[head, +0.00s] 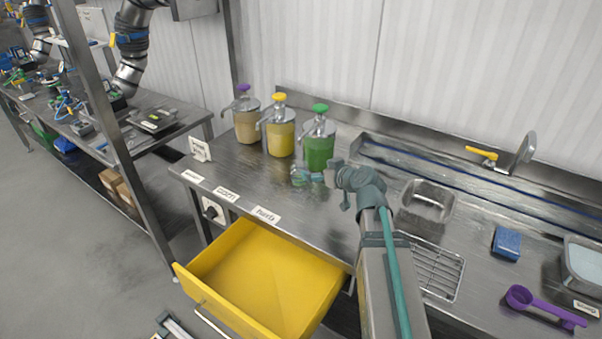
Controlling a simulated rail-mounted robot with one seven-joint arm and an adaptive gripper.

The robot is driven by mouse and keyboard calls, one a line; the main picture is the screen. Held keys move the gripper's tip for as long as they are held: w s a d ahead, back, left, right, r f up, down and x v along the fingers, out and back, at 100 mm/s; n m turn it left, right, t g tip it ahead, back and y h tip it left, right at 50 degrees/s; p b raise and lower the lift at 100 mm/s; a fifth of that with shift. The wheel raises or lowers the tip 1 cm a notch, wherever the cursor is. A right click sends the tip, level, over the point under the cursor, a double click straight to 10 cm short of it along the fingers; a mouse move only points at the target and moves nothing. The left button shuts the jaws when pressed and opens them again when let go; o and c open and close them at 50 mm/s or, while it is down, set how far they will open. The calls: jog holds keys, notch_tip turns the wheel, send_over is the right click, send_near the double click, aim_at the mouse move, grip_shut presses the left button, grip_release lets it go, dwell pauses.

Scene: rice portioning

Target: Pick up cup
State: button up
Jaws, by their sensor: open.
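A purple measuring cup with a long handle (519,297) lies on the steel counter (470,310) at the lower right; it is the only cup-like thing I can make out. My gripper (299,176) is open over the left part of the counter, in front of the green dispenser. It is far to the left of the purple cup and apart from it. The fingers are small in this view, and I cannot tell if anything lies between them.
Dispensers with purple, yellow and green tops (280,134) stand behind my gripper. A yellow drawer (315,305) hangs open in front. Right of my arm are a steel basin (427,205), a wire rack (447,275), a blue sponge (507,243), a bin (575,240) and a faucet (524,150).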

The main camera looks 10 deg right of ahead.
jog(key=p, duration=0.1)
send_near(295, 164)
jog(key=shift+w+d+f, duration=0.1)
jog(key=shift+w+f, duration=0.05)
jog(key=shift+w, duration=0.75)
jog(key=shift+a+p+x, duration=0.15)
jog(key=shift+p+x, duration=0.6)
jog(key=shift+x, duration=0.55)
jog(key=shift+a+p+x, duration=0.15)
jog(key=shift+p+x, duration=0.6)
jog(key=shift+x, duration=0.55)
jog(key=shift+a+f, duration=0.1)
jog(key=shift+f, duration=0.25)
jog(key=c, duration=1.4)
jog(key=shift+o, duration=0.2)
jog(key=shift+r, duration=0.25)
